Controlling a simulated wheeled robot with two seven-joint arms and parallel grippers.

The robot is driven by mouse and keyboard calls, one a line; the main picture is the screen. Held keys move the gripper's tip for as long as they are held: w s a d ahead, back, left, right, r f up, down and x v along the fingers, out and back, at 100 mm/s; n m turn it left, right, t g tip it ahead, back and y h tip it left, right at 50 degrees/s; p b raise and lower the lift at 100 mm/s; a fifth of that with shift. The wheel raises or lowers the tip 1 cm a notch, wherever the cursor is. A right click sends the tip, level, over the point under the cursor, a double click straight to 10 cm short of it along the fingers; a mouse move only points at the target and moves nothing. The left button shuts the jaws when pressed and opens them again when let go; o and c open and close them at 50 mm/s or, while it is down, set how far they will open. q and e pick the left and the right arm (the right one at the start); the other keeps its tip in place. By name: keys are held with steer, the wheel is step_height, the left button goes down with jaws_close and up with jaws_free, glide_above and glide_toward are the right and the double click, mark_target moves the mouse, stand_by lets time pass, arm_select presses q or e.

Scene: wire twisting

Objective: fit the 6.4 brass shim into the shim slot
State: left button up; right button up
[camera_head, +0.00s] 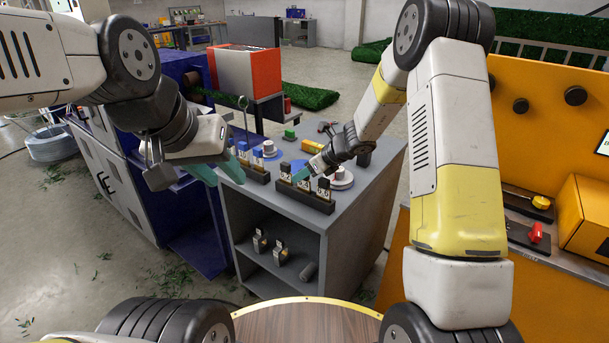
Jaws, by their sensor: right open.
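On the grey cabinet top (277,212), a black rack (305,199) holds several upright tagged pieces (323,189), with tags too small to read surely. A second black rack (251,173) with similar tagged pieces (258,159) stands behind it to the left. I cannot tell which piece is the 6.4 brass shim, and I cannot make out the shim slot. My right gripper (311,168) is open, its teal fingertips close above and behind the front rack. My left gripper (218,171) has its teal fingers spread, empty, at the cabinet's left edge.
The lower shelf holds two small tagged pieces (280,251) and a grey cylinder (308,271). An orange workstation (545,130) stands at the right.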

steer(key=shift+c, duration=0.4)
jaws_close()
